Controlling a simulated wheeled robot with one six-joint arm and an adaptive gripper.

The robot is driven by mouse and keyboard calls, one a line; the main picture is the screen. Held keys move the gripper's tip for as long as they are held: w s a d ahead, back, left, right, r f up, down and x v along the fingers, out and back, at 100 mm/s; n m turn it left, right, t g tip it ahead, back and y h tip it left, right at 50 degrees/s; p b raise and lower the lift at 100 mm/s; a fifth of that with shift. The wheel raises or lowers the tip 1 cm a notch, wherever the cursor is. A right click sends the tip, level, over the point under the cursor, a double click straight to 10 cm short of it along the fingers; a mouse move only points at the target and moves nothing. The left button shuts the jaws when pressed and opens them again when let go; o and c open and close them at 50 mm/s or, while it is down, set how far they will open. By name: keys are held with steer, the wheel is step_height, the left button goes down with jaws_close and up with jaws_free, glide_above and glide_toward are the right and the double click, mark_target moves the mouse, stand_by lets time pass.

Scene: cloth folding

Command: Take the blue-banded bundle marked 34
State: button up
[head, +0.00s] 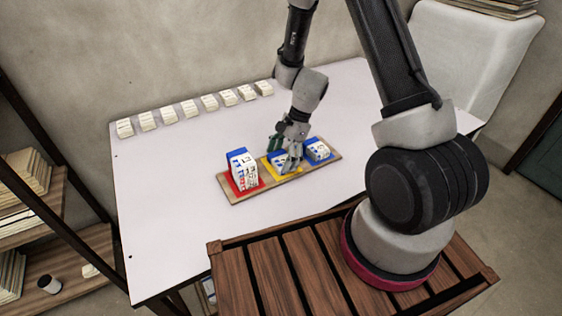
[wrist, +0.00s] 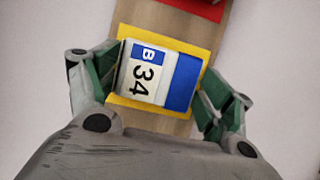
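The blue-banded bundle marked 34 (wrist: 146,76) lies on a yellow square (wrist: 195,48) in the wrist view. In the head view this bundle (head: 276,157) is partly hidden behind my gripper (head: 287,160). In the wrist view my gripper (wrist: 160,85) is open, with one green-padded finger on each side of the bundle. I cannot tell the fingertips' exact height.
A wooden board (head: 236,199) carries the squares. A taller blue-and-white stack (head: 242,171) stands on a red square at left, and another blue-topped bundle (head: 318,149) sits at right. Several small white packets (head: 169,115) line the back edge. The white table (head: 150,190) is otherwise clear.

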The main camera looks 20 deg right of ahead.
steer(key=shift+c, duration=1.2)
steer(key=shift+r, duration=0.1)
